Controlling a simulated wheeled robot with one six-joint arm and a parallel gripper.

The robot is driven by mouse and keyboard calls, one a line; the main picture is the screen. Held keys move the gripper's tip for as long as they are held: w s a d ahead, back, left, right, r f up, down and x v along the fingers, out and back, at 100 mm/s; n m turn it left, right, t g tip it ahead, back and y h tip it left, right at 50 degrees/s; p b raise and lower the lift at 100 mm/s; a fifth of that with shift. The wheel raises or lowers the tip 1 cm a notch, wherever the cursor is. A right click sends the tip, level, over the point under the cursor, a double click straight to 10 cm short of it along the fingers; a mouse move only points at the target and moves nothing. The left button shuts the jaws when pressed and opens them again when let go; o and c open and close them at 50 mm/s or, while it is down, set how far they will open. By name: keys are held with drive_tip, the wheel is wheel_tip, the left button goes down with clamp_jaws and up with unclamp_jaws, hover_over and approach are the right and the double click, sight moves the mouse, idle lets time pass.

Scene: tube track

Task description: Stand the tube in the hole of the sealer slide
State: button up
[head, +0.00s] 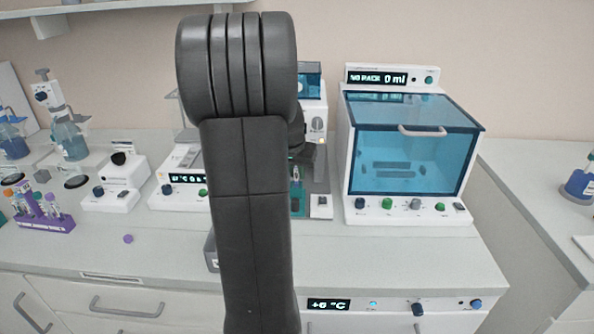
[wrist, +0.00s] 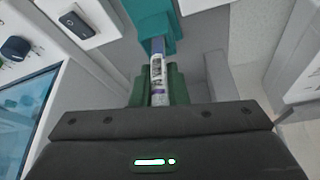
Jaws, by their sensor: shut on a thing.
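My gripper (wrist: 158,84) is shut on the tube (wrist: 157,72), which sits between its two green fingers in the wrist view. The tube is slim and clear, with a printed label and a blue-violet end against the teal slide in the picture. The teal sealer slide (wrist: 150,14) lies just beyond the fingers; its hole is hidden. I cannot tell whether the tube's end is in the hole or only in front of it. In the head view, the slide (head: 297,203) shows at the foot of the white sealer (head: 317,110), and my arm hides most of this area.
A white cabinet with a blue window (head: 412,150) stands right of the sealer. A purple rack (head: 42,212) with several tubes is at the far left. A small purple cap (head: 128,239) lies on the bench. The front right bench is clear.

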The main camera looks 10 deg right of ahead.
drive_tip(key=shift+f, duration=0.1)
drive_tip(key=o, duration=0.8)
drive_tip(key=shift+o, duration=0.2)
drive_tip(key=v, duration=1.4)
drive_tip(key=shift+f, duration=0.2)
drive_tip(key=x, duration=1.3)
drive_tip(key=shift+w+d+f, duration=0.1)
drive_tip(key=shift+f, duration=0.15)
drive_tip(key=shift+w+r+p, duration=0.1)
drive_tip(key=shift+r+p, duration=0.2)
drive_tip(key=shift+p, duration=0.05)
